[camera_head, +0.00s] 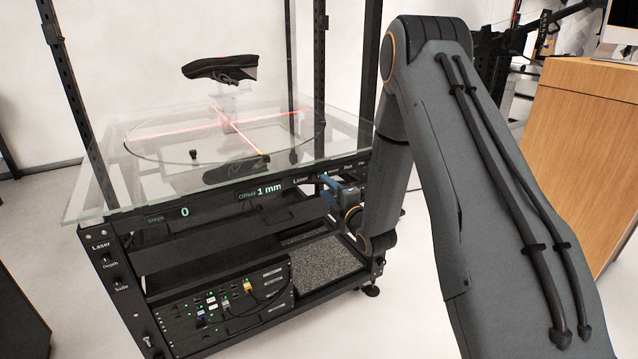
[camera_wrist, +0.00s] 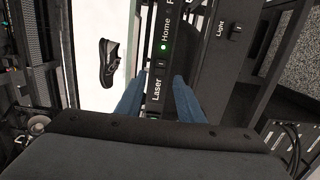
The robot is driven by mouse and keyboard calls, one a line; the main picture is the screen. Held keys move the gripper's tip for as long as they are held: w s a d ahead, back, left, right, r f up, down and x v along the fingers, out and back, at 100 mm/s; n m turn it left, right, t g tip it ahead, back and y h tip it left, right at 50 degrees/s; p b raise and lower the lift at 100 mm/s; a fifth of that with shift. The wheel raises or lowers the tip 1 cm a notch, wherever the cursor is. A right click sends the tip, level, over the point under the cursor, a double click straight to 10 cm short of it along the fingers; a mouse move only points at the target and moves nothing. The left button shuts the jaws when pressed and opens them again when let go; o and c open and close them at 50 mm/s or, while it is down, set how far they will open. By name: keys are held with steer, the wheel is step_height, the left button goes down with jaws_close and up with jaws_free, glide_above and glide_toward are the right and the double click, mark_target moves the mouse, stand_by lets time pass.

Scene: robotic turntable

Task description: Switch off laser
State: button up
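The laser shows as bright red crossed lines (camera_head: 228,123) on the round glass plate of the turntable. The front panel carries a "Laser" label (camera_wrist: 157,90), with a small dark switch (camera_wrist: 160,65) just past it. My gripper (camera_wrist: 158,97) has two blue fingers standing apart, one on each side of the panel strip at the label. Nothing is held between them, and I cannot tell whether either touches the panel. In the head view my gripper (camera_head: 330,190) is at the right part of the front panel, partly hidden by my arm.
A dark shoe (camera_head: 221,70) is above the glass plate (camera_head: 150,150). A green light (camera_wrist: 163,47) glows by the "Home" label. A "Light" switch (camera_wrist: 236,29) sits on a neighbouring panel. Black frame posts (camera_head: 70,90) rise at the corners. A wooden cabinet (camera_head: 580,150) stands right.

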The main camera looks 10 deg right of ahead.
mark_target(316, 177)
steer(key=shift+x, duration=2.7)
